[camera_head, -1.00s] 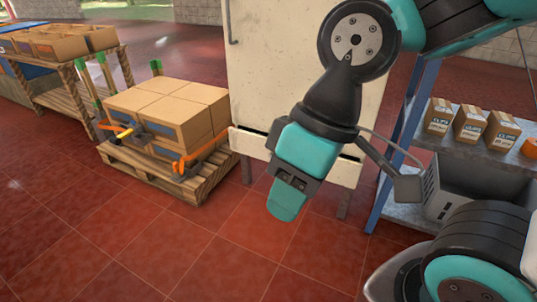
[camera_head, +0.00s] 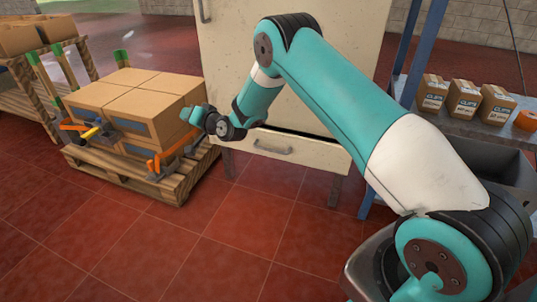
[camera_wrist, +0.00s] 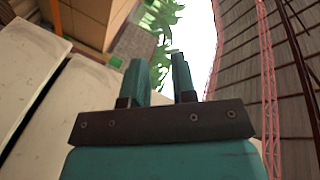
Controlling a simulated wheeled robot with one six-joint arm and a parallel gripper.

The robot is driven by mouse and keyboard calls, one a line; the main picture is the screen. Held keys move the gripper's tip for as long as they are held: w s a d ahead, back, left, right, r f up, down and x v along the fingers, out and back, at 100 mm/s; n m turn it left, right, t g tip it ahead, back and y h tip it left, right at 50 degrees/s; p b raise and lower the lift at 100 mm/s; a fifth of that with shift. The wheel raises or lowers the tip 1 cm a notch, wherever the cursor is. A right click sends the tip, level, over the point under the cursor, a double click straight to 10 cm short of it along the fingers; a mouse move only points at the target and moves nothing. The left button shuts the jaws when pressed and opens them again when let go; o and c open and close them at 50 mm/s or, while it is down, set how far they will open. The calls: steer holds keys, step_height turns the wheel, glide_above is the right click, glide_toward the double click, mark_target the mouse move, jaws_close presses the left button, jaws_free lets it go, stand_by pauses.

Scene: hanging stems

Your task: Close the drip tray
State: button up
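The drip tray (camera_head: 313,153) is the low cream drawer front with a bar handle, at the bottom of the cream cabinet (camera_head: 330,60). A dark gap shows along its top edge, and its front seems to stand out a little from the cabinet. My gripper (camera_head: 190,115) is left of the tray, near the cabinet's lower left corner, and looks apart from the handle. In the wrist view my gripper's two fingers (camera_wrist: 159,70) stand apart with nothing between them. Cream panels with a dark gap (camera_wrist: 35,100) show at left there.
A pallet (camera_head: 150,182) with several cardboard boxes (camera_head: 140,100) stands left, close to my gripper. A blue-framed shelf (camera_head: 398,85) with small cartons (camera_head: 465,100) and a grey crate (camera_head: 490,160) stands right. The red tiled floor (camera_head: 230,240) in front is clear.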

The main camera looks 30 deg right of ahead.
steer(key=d+f+m+t+h+b, duration=0.1)
steer(key=d+f+m+t+h, duration=0.1)
steer(key=d+f, duration=0.3)
steer(key=d+f+m+t+h, duration=0.2)
steer(key=f, duration=0.5)
steer(key=m+t+h+b, duration=0.3)
steer(key=m+h+b, duration=0.3)
steer(key=m+h, duration=0.6)
glide_toward(269, 149)
steer(key=shift+n, duration=0.5)
steer(key=shift+w+f+b+x, duration=0.1)
steer(key=shift+f+b+x, duration=0.05)
steer(key=shift+b+x, duration=2.95)
steer(key=shift+w+f+b+x, duration=0.15)
steer(key=shift+b+x, duration=1.85)
steer(key=shift+b, duration=2.15)
steer(key=shift+h, duration=0.4)
jaws_close()
